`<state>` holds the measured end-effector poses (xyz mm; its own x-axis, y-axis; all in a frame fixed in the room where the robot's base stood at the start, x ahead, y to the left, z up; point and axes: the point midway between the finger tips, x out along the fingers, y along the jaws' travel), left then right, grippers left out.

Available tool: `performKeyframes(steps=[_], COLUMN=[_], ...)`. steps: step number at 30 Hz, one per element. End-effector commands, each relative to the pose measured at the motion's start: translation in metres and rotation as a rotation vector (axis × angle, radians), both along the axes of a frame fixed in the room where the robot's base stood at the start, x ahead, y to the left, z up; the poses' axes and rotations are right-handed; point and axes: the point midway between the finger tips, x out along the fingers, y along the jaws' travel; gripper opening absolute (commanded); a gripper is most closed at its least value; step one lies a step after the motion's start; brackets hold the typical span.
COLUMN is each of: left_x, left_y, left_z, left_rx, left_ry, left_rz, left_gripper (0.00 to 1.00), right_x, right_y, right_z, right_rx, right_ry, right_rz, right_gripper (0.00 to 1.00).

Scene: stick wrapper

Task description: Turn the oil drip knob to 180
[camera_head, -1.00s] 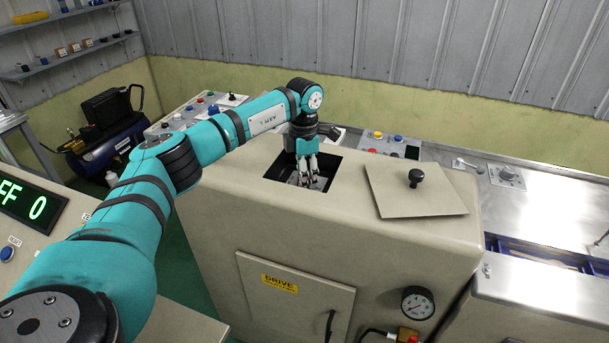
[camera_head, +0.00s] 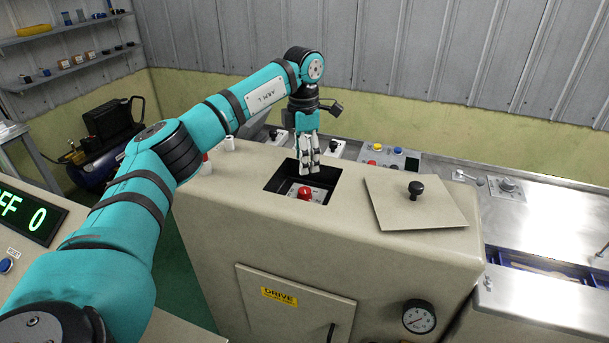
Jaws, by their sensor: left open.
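A red knob (camera_head: 305,193) sits on a light plate inside the square opening (camera_head: 270,183) in the top of the beige machine. Markings around it are too small to read. My left gripper (camera_head: 311,170) points down just above the back of the opening, behind and above the knob and apart from it. It is open and holds nothing. My right gripper is not in view.
A loose beige cover plate (camera_head: 410,212) with a black knob (camera_head: 415,189) lies on the machine top right of the opening. A gauge (camera_head: 419,317) and a DRIVE door (camera_head: 290,305) are on the front. Panels with coloured buttons (camera_head: 377,147) stand behind.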

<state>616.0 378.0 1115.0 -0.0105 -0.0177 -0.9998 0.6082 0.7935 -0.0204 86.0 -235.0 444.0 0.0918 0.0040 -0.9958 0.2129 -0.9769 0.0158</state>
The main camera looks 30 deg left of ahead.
Motion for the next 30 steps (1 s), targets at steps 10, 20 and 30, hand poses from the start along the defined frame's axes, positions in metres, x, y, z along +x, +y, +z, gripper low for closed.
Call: performKeyframes(steps=[10,20,30], left_x=[0.000,0.000,0.000], left_y=[0.000,0.000,0.000], left_z=[0.029,0.029,0.057], left_rx=[-0.001,-0.001,0.000], left_ry=[0.001,0.001,0.000], left_rz=[-0.001,-0.001,0.000], left_gripper=[0.55,0.55,0.55], right_x=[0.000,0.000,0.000], right_y=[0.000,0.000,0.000], right_z=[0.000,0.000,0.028], right_rx=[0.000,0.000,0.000], right_ry=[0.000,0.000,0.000], right_rz=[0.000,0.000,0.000], right_gripper=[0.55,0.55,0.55])
